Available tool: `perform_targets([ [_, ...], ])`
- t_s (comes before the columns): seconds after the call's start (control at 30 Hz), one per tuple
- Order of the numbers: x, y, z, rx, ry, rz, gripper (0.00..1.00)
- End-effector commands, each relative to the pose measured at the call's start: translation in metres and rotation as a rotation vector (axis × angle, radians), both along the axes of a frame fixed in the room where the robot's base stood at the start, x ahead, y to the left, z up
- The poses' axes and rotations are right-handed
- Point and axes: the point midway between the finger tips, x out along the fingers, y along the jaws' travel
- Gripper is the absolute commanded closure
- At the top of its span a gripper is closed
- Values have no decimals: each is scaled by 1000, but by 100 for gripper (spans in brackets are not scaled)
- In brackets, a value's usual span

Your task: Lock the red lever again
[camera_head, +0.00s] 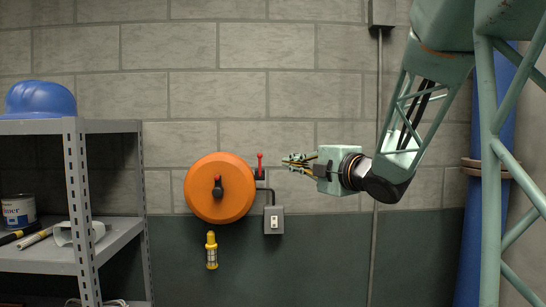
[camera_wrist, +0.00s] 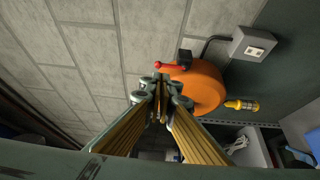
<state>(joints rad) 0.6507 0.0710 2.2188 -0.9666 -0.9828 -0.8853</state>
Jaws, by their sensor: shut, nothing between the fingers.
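The red lever (camera_head: 260,160) stands upright on a small black mount at the right edge of the orange disc (camera_head: 203,205). In the wrist view the red lever (camera_wrist: 170,67) lies just beyond my fingertips, pointing left from its black mount (camera_wrist: 185,56). My gripper (camera_head: 288,161) points left, at about the lever's height and just right of it in the head view. A small gap shows between them; their depth apart is hard to tell. In the wrist view my gripper's fingers (camera_wrist: 161,88) are together and hold nothing.
A black knob (camera_head: 218,187) sits at the disc's centre. A grey switch box (camera_head: 274,220) and a yellow lamp (camera_head: 211,250) are on the wall below. A grey shelf (camera_head: 75,175) with a blue helmet (camera_head: 40,100) stands left. Wall between lever and my wrist is clear.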

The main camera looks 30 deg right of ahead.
Motion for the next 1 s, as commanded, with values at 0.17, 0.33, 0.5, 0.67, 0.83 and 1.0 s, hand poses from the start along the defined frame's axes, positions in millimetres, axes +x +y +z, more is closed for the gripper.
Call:
perform_targets([
  [0.17,-2,-7,2,-9,-14,9,100],
  [0.33,-2,-7,2,-10,-15,10,100],
  [0.5,-2,-7,2,-10,-15,10,100],
  [0.67,0,-7,2,-10,-14,10,100],
  [0.83,7,-6,2,-9,-14,10,100],
  [1.0,20,-4,2,-9,-14,10,100],
])
